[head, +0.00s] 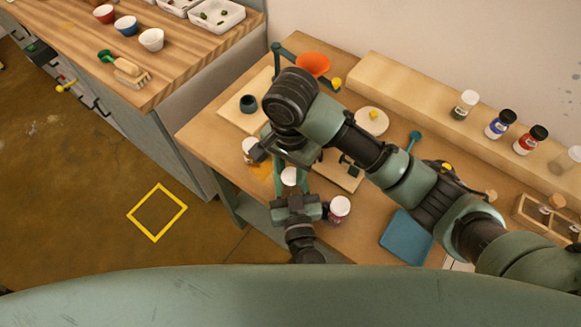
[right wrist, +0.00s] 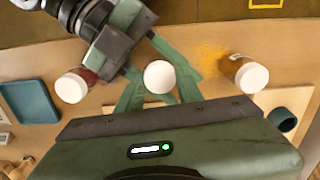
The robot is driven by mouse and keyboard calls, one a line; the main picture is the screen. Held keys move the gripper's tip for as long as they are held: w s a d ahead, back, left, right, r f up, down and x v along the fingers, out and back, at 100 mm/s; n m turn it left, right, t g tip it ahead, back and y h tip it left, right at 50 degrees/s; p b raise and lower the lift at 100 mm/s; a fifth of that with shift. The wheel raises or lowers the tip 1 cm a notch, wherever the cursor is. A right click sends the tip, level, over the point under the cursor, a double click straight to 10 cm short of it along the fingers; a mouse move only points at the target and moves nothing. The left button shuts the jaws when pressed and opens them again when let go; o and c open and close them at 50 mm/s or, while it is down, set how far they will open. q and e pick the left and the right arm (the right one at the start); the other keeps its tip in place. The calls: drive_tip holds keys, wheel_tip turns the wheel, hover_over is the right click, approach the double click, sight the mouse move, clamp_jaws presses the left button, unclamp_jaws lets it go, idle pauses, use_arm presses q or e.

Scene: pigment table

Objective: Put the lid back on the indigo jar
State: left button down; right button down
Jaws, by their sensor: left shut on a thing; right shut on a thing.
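A round white lid (head: 289,176) lies between my two grippers at the front of the table. It also shows in the right wrist view (right wrist: 160,78), between the green fingers. My right gripper (right wrist: 158,92) is shut on this lid from the far side. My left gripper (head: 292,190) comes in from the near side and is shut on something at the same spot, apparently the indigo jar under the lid. The jar body is hidden by the lid and fingers, so its colour and whether the lid sits fully on it cannot be told.
A white-lidded dark red jar (head: 340,208) stands close to the right of my left gripper. Another white-lidded jar (head: 249,149) stands left, beside spilled orange powder (head: 263,175). A blue tray (head: 406,236), orange funnel (head: 313,64) and teal cup (head: 248,103) are also on the table.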

drive_tip(key=m, duration=0.6)
drive_tip(key=shift+m, duration=0.4)
drive_tip(key=m, duration=0.6)
drive_tip(key=c, duration=0.9)
unclamp_jaws()
drive_tip(key=shift+r, duration=0.1)
wheel_tip(320, 180, up, 3)
drive_tip(key=shift+w+r, duration=0.1)
drive_tip(key=shift+r, duration=0.55)
